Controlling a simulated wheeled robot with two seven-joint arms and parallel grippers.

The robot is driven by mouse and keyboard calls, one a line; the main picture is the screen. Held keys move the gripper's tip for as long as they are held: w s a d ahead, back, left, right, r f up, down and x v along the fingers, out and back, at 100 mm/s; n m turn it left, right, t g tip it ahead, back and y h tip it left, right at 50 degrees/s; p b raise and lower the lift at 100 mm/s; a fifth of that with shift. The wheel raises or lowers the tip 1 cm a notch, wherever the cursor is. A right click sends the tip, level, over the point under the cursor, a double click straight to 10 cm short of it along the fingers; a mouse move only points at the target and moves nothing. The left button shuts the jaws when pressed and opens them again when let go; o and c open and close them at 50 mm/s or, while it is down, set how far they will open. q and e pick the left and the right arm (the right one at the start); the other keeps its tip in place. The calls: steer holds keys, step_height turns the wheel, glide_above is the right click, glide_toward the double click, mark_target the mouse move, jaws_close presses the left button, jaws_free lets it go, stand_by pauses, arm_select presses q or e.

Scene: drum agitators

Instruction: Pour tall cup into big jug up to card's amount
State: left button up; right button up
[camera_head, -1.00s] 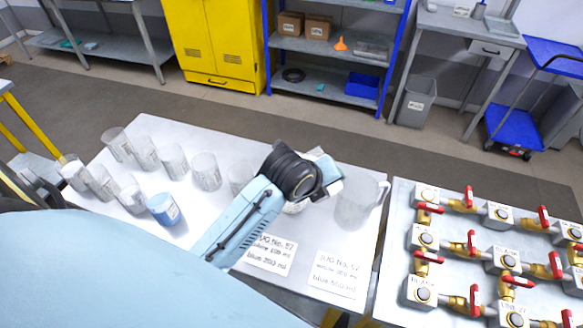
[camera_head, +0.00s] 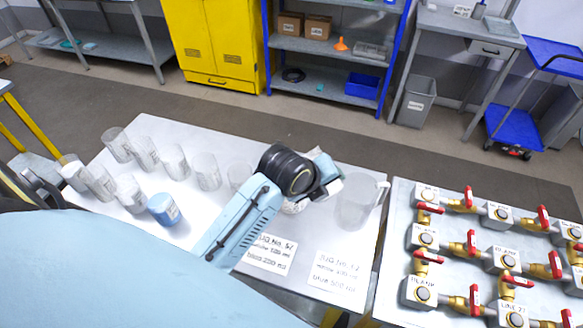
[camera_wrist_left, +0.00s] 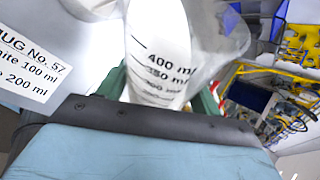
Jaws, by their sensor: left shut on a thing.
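My left gripper (camera_head: 326,182) is shut on a tall clear cup (camera_wrist_left: 160,50) that shows white contents and black ml marks in the left wrist view. In the head view the cup is mostly hidden by my wrist. The big clear jug (camera_head: 356,206) with a handle stands just right of the gripper, near the table's right edge. Its clear wall shows behind the cup in the left wrist view (camera_wrist_left: 222,40). One card (camera_head: 268,254) lies in front and reads white 100 ml, blue 200 ml. A second card (camera_head: 338,272) lies before the big jug, its small print blurred.
Several clear cups stand on the left of the white table (camera_head: 215,135), with a blue-filled cup (camera_head: 164,209) among them. A pale vessel (camera_head: 294,207) is partly hidden under my wrist. A panel of red-handled valves (camera_head: 490,250) stands to the right.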

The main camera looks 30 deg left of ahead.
arm_select(q)
steer(key=shift+d, duration=0.15)
steer(key=shift+a+f+m+y, duration=0.3)
steer(key=shift+y, duration=0.3)
steer(key=shift+f+t+y, duration=0.25)
steer(key=shift+t+y, duration=0.25)
steer(key=shift+y, duration=0.1)
steer(key=shift+r+m+y, duration=0.1)
steer(key=shift+m+y, duration=0.2)
steer(key=shift+y, duration=0.1)
steer(key=shift+d, duration=0.1)
steer(key=shift+s+d+r+m+t+y, duration=0.1)
steer(key=shift+d+r+m+t+y, duration=0.2)
steer(key=shift+d+m+t+y, duration=0.5)
steer(key=shift+s+d+r+t+y, duration=0.1)
steer(key=shift+r+t+y, duration=0.05)
steer(key=shift+y, duration=0.4)
steer(key=shift+d+r+t+y, duration=0.1)
steer(key=shift+r+t+y, duration=0.05)
steer(key=shift+y, duration=0.4)
steer(key=shift+s+d+f+m+t+y, duration=0.1)
steer(key=shift+d+f+m+t+y, duration=0.25)
steer(key=shift+m+y, duration=0.4)
